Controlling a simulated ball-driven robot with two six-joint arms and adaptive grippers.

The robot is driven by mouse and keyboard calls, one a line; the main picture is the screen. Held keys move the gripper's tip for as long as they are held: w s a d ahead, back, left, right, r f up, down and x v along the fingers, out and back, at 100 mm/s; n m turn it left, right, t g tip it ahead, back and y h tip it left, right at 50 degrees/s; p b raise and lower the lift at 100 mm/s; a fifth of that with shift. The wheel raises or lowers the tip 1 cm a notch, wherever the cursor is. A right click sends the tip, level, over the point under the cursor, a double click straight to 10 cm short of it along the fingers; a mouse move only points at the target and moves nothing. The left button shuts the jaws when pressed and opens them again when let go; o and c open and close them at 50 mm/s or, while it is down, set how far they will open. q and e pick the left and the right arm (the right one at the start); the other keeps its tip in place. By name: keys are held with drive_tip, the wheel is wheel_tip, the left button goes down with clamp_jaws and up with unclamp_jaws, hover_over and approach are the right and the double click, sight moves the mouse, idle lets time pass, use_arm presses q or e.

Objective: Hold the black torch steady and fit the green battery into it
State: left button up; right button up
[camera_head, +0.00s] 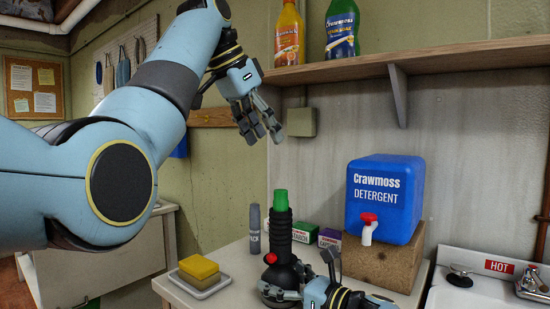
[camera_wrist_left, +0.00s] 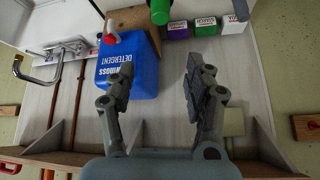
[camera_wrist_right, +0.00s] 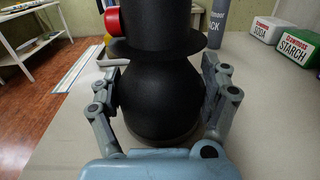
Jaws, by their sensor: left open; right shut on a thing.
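The black torch (camera_head: 279,235) stands upright on the table, with a red button on its side. The green battery (camera_head: 281,201) stands upright at the torch's top, its upper part showing above the black rim; how deep it sits is hidden. My right gripper (camera_head: 300,291) is shut on the torch's round lower body; in the right wrist view the fingers flank the black torch (camera_wrist_right: 158,90). My left gripper (camera_head: 262,133) is open and empty, above and left of the battery, apart from it. The green battery (camera_wrist_left: 160,11) shows at the top edge of the left wrist view.
A blue detergent jug (camera_head: 385,198) stands on a wooden block right of the torch. A grey marker-like tube (camera_head: 255,229) and small boxes (camera_head: 305,232) are close by the torch. A sponge dish (camera_head: 200,285) lies front left. A shelf (camera_head: 410,62) with bottles is above.

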use_arm(q)
drive_tip(key=v, duration=0.4)
drive_tip(key=shift+r, duration=0.1)
use_arm(e)
drive_tip(key=o, duration=1.3)
drive_tip(key=shift+o, duration=0.2)
